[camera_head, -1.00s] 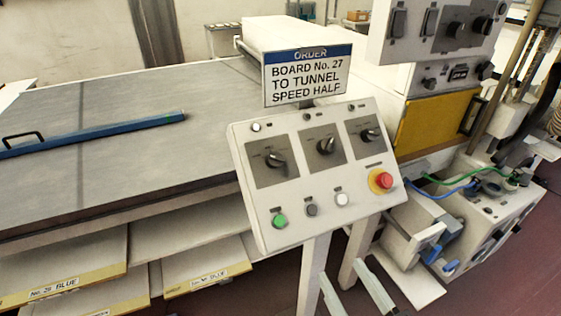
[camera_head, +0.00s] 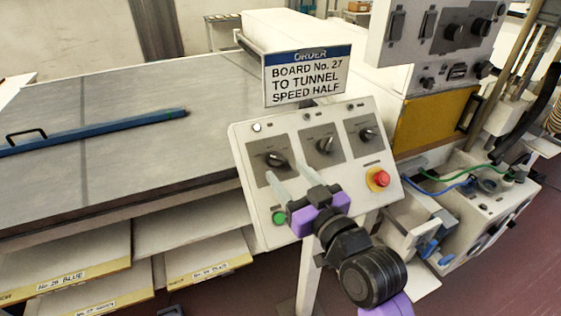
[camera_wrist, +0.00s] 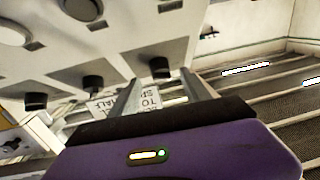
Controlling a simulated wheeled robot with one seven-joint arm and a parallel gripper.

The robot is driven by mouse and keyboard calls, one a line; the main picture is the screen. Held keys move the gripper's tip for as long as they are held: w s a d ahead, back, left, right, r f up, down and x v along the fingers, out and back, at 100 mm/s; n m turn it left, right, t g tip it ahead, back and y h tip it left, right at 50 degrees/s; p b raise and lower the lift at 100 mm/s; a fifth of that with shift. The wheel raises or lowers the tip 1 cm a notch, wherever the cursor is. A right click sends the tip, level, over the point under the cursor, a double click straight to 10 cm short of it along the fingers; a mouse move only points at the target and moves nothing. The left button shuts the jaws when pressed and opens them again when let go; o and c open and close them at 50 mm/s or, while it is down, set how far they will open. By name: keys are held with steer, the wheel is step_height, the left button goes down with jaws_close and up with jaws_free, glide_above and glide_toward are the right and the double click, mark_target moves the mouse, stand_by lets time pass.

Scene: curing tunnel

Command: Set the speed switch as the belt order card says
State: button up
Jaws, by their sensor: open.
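The order card (camera_head: 306,77) stands above the sloped control panel (camera_head: 243,141) and reads "BOARD No. 27 TO TUNNEL SPEED HALF". The panel has three black rotary switches: left (camera_head: 276,159), middle (camera_head: 325,145) and right (camera_head: 368,134). Their labels are too small to read, so I cannot tell which is the speed switch. My gripper (camera_head: 287,169) is open and empty, its fingers pointing up the panel just below the left switch. In the wrist view, that switch (camera_wrist: 160,68) appears between the fingertips, apparently untouched.
A green button (camera_head: 279,217) is left of my gripper, and a red stop button (camera_head: 381,178) is at the panel's right. My gripper hides the buttons between. A flat belt table (camera_head: 120,110) with a blue bar (camera_head: 100,132) is at left.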

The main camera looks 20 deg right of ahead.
mark_target(278, 161)
steer(key=shift+w+a, duration=0.15)
steer(key=shift+w, duration=1.95)
steer(key=shift+c, duration=0.4)
jaws_close()
steer(key=shift+p, duration=0.3)
